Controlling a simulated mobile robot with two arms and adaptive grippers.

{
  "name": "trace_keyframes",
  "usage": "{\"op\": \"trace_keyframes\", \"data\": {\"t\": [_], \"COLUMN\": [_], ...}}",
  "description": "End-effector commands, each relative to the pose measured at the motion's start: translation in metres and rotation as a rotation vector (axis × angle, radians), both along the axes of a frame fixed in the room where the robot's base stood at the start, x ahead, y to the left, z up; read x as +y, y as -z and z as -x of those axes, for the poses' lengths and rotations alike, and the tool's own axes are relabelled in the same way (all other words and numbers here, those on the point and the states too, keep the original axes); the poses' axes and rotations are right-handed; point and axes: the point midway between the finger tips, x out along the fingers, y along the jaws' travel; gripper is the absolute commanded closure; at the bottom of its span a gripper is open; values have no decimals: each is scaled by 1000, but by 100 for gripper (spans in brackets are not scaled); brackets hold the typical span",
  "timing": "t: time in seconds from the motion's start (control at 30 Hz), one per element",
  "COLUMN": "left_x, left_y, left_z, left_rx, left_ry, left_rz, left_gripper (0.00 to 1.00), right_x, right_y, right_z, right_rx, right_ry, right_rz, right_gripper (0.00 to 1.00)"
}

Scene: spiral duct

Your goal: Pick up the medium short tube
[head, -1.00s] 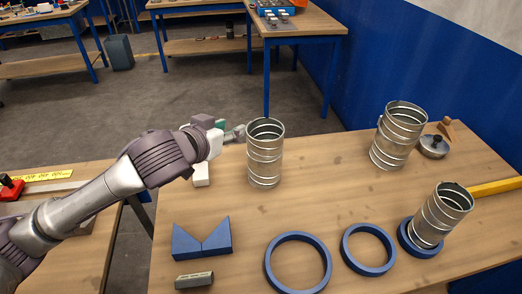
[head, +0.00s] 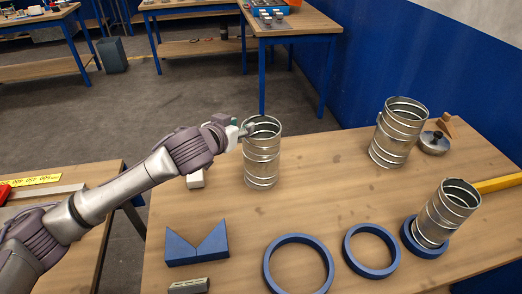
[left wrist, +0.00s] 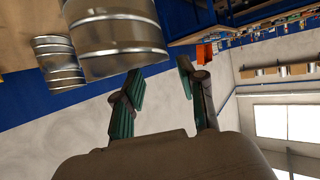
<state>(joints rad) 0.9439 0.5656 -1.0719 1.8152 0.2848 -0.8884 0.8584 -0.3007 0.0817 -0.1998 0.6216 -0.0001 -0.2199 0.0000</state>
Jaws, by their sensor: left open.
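Three silvery ribbed tubes stand on the wooden table; their sizes look close, and I cannot tell for certain which is the medium short one. The left tube (head: 262,160) is upright, with my left gripper (head: 248,130) at the left side of its rim. Another tube (head: 393,140) stands at the back right. A third tube (head: 445,215) leans in a blue ring at the right. In the left wrist view the open, empty fingers (left wrist: 163,90) are beside a near tube (left wrist: 115,40), not around it; another tube (left wrist: 58,62) shows behind. My right gripper is out of view.
Two blue rings (head: 268,270) (head: 346,250) lie flat at the front, with a blue V-block (head: 197,246) to their left. A lidded metal pot (head: 432,143) is at the back right. The table between the tubes is clear.

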Motion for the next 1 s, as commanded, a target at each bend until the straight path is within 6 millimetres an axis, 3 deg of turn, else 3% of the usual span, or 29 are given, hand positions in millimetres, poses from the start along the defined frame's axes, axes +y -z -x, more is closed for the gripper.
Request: {"op": "trace_keyframes", "data": {"t": [0.4,0.67,0.73,0.93,1.0], "left_x": [-11,-12,-12,-12,-12], "left_y": [22,24,24,24,24], "left_z": [-43,-46,-46,-46,-46], "left_rx": [2,1,1,1,1], "left_ry": [0,1,1,1,0], "left_rz": [-1,0,0,0,0], "left_gripper": [59,59,66,99,100], "right_x": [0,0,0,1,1], "right_y": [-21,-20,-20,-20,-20], "right_z": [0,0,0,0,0], "right_rx": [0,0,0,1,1], "right_ry": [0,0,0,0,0], "right_rz": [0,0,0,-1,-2], "right_gripper": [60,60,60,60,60]}}
